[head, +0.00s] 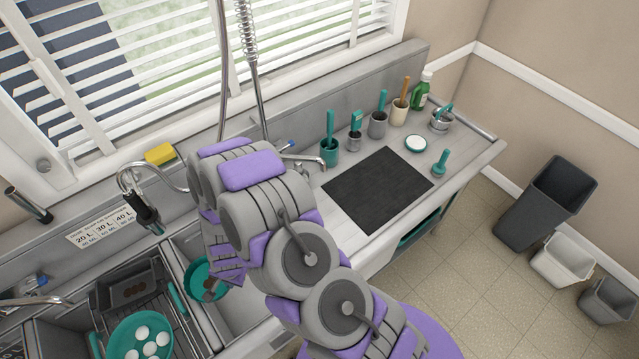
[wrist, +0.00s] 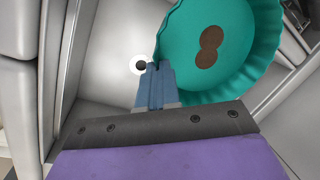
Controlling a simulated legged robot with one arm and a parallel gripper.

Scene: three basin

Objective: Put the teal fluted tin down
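The teal fluted tin (head: 207,293) is in the middle basin in the head view, partly hidden behind my arm. In the wrist view the tin (wrist: 232,75) shows its inside, with brown round stains on its floor, above the basin. My gripper (wrist: 158,68) has its two blue fingers close together at the tin's left rim and looks shut on that rim. In the head view my arm hides the fingertips. I cannot tell whether the tin touches the basin floor.
A drain (wrist: 141,65) shows in the basin floor. In the left basin are a teal colander (head: 125,340) with white round things and a dark tray (head: 132,290). A black mat (head: 376,190) lies clear on the right counter, with several cups of brushes behind it. A tap (head: 143,205) stands behind the basins.

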